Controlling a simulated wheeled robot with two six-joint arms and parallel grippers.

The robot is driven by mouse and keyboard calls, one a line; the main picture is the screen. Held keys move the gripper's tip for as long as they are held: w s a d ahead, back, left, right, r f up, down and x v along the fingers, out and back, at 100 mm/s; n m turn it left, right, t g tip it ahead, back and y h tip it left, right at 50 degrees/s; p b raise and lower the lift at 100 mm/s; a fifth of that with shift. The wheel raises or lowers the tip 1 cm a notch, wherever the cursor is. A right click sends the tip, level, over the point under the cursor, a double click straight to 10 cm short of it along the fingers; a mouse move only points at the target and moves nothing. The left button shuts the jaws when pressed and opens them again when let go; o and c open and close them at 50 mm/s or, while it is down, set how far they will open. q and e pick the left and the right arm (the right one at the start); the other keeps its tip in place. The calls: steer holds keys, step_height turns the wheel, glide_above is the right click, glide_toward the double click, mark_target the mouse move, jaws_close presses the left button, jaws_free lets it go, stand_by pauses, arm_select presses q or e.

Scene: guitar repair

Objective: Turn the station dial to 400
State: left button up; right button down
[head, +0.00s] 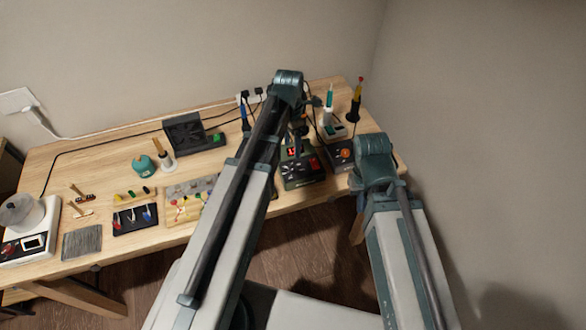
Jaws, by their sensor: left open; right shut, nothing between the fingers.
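The soldering station (302,178) is a dark box with a small red display (292,151) and a red switch (313,163), standing near the table's right front. I cannot make out its dial or any numbers. My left gripper (298,147) hangs down from its arm right over the station, close to the display. It is open, small and dark, and I cannot tell whether it touches anything. My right arm stands at the right of the table, and its gripper is hidden from view.
A dark box with an orange knob (346,153) stands just right of the station. Screwdriver-like tools in a holder (332,130) stand behind it.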

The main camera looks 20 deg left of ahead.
mark_target(293, 167)
arm_select(q)
steer(key=f+b, duration=0.8)
steer(key=f, duration=0.1)
steer(key=shift+s+d+f, duration=0.2)
steer(key=shift+f, duration=0.05)
jaws_close()
